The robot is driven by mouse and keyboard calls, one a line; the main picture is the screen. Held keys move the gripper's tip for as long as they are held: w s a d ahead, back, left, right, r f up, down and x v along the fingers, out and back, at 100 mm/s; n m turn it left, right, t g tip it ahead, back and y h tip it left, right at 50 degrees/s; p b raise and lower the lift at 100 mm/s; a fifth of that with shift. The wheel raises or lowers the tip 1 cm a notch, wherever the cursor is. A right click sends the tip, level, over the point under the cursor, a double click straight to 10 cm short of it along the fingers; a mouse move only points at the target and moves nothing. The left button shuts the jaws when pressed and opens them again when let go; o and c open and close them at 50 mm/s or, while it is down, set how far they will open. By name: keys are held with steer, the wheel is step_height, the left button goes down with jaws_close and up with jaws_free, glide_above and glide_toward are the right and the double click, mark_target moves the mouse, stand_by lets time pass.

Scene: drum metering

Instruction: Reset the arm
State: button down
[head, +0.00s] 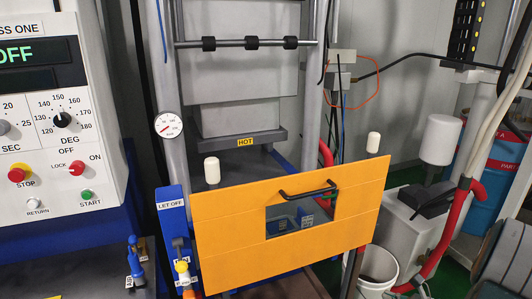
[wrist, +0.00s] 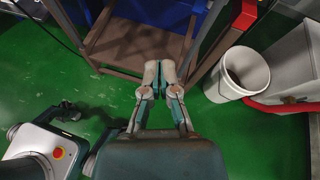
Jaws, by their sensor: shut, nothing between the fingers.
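My gripper (wrist: 159,72) shows in the wrist view, pointing away over the green floor. Its two fingertips are together with nothing between them. It is near the front edge of a brown metal frame (wrist: 110,55) and to the left of a white bucket (wrist: 247,72). The gripper does not show in the head view. Part of my own body is at the lower left of the wrist view.
In the head view, an orange guard panel (head: 228,234) with a black handle (head: 308,191) stands before the press. A control box (head: 50,150) reading OFF is at the left. The white bucket (head: 378,268) and a red hose (head: 440,235) are at the right.

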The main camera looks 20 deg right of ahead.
steer(key=w+a+r+n+g+y, duration=0.1)
steer(key=a+r+n+g, duration=0.3)
steer(key=a, duration=0.4)
steer(key=a+r+n+g+y, duration=0.1)
steer(key=a+r+n, duration=0.3)
steer(key=a+n, duration=0.25)
steer(key=w+a+r+n+g+y, duration=0.1)
steer(key=a+r+n+g, duration=0.3)
steer(key=a, duration=0.5)
steer(key=s+a+r+n+t+h, duration=0.1)
steer(key=s+a+r+n+h, duration=0.5)
steer(key=n, duration=1)
steer(key=s+a+r, duration=0.3)
steer(key=s+a, duration=0.1)
steer(key=s, duration=0.1)
steer(key=shift+t+h, duration=0.3)
steer(key=shift+t, duration=0.1)
